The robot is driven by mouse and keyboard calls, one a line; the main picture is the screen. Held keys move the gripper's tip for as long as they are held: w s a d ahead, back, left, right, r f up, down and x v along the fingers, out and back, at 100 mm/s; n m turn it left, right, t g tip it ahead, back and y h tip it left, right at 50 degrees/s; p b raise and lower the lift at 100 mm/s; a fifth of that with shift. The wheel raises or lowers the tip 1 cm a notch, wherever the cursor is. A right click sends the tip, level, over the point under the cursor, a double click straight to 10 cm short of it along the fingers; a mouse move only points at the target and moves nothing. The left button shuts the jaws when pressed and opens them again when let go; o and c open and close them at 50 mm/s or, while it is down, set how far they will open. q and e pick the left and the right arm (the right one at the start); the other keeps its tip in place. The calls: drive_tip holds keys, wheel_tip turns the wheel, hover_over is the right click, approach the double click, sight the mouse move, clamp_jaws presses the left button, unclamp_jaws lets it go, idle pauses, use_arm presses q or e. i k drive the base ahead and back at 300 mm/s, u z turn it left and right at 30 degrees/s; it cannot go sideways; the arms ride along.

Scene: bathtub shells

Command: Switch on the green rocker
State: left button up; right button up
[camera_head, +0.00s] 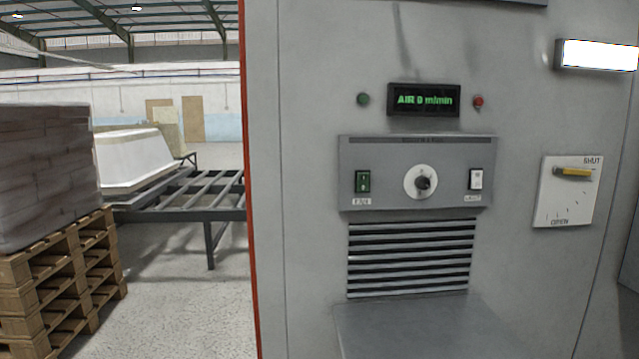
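The green rocker (362,181) sits at the left end of a grey control panel (390,199) on the cabinet front. A small label is below it; its lettering is too small to read surely. I cannot tell which way the rocker is tipped. The display (424,100) above the panel reads "AIR 0 m/min" in green. A round knob (423,182) is at the panel's middle, and a white rocker (476,179) is at its right end. Neither of my grippers is in view.
A green lamp (363,99) and a red one (479,102) flank the display. A vent (411,258) and a grey ledge (420,325) are below the panel. A SHUT/OPEN plate (566,205) with a yellow lever is at right. Stacked pallets (60,285) stand at left.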

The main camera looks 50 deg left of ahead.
sight(362, 178)
drive_tip(key=u, duration=1.4)
drive_tip(key=i, duration=0.15)
